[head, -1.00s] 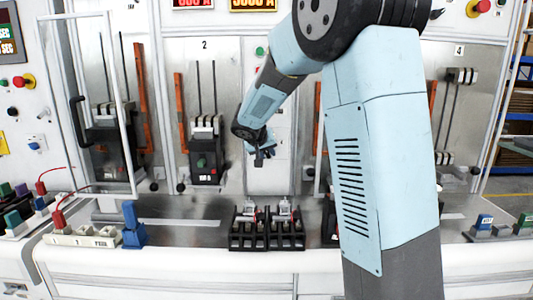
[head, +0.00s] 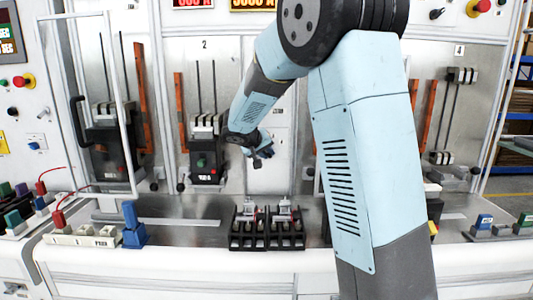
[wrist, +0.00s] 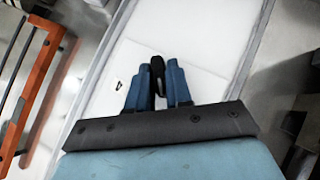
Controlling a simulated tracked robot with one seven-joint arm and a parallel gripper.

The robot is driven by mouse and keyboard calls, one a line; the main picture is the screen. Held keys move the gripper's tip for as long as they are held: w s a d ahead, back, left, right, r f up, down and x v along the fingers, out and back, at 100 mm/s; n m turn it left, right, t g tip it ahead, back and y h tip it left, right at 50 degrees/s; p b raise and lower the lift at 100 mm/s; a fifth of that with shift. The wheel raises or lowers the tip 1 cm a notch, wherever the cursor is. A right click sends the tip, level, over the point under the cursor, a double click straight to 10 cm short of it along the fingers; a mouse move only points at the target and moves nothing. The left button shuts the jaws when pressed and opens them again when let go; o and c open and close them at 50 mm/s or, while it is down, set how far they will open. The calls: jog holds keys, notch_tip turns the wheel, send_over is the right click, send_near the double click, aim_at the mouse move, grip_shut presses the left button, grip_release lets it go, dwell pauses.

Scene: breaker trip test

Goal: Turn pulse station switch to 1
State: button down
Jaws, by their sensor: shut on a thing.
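My gripper (head: 263,152) is at the narrow white panel between two breaker bays, in the middle of the head view. In the wrist view, my blue fingers (wrist: 158,85) are closed around a black switch handle (wrist: 157,65) in front of the white panel (wrist: 150,42). The handle's tip shows between the fingertips and the rest of it is hidden. A small pale label (wrist: 118,85) with a dark mark is on the panel left of the fingers. I cannot read the switch's position marks.
An orange frame bar (wrist: 38,90) stands left in the wrist view. A breaker (head: 206,155) sits in bay 2, left of my gripper. Black breaker units (head: 267,228) stand on the bench below it.

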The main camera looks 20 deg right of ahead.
jog(key=n+h, duration=0.1)
jog(key=h, duration=0.1)
jog(key=n+h, duration=0.1)
jog(key=shift+a+f+n+h, duration=0.2)
jog(key=shift+f+n+h, duration=0.1)
jog(key=shift+h, duration=0.1)
dwell(0.6)
jog(key=c, duration=1.1)
grip_release()
jog(key=v, duration=1.3)
jog(key=shift+s+a, duration=0.1)
jog(key=shift+a, duration=0.3)
